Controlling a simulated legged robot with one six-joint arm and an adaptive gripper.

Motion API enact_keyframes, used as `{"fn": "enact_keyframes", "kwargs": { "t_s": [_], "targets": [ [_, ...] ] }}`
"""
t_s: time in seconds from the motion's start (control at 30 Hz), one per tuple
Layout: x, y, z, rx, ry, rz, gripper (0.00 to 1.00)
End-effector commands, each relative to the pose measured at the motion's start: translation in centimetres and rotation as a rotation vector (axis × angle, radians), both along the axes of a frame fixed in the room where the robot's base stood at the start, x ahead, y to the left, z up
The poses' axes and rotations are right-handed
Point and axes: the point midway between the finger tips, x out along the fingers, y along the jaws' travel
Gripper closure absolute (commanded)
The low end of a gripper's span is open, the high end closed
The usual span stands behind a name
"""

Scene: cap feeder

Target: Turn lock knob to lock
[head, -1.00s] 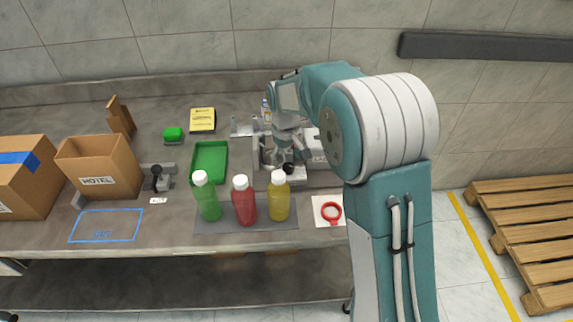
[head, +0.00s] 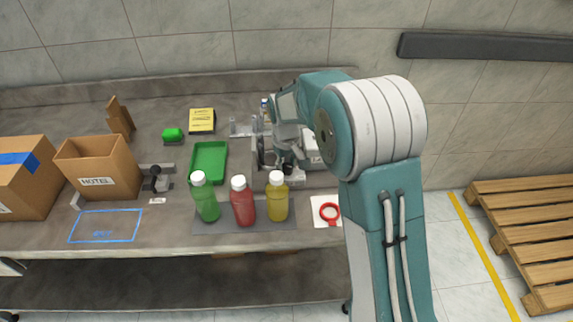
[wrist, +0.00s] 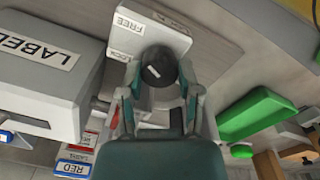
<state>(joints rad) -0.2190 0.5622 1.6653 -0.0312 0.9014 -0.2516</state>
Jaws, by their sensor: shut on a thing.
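The lock knob (wrist: 158,66) is a round black knob with a small white mark. In the wrist view it sits between the fingertips of my gripper (wrist: 156,85), and the fingers are closed on its sides. Behind it is a pale plate (wrist: 165,28) with a "FREE" label (wrist: 131,21) and a second label, probably "LOCK" (wrist: 120,56), partly covered by a finger. In the head view my gripper (head: 287,160) reaches down at the feeder (head: 285,181). My wrist hides most of the knob there.
A green tray (head: 208,163) and green, red (head: 243,204) and yellow bottles stand nearby. A cardboard box (head: 98,168) is at left.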

Motion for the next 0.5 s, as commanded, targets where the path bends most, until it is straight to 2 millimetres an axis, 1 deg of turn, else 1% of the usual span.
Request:
{"fn": "enact_keyframes", "kwargs": {
  "t_s": [0.03, 0.33, 0.5],
  "targets": [
    [-0.24, -0.12, -0.22, -0.003, 0.010, 0.021, 1.00],
    [-0.33, -0.19, -0.29, -0.003, 0.014, 0.279, 1.00],
    [-0.36, -0.23, -0.34, -0.003, 0.015, 0.369, 1.00]
  ]
}}
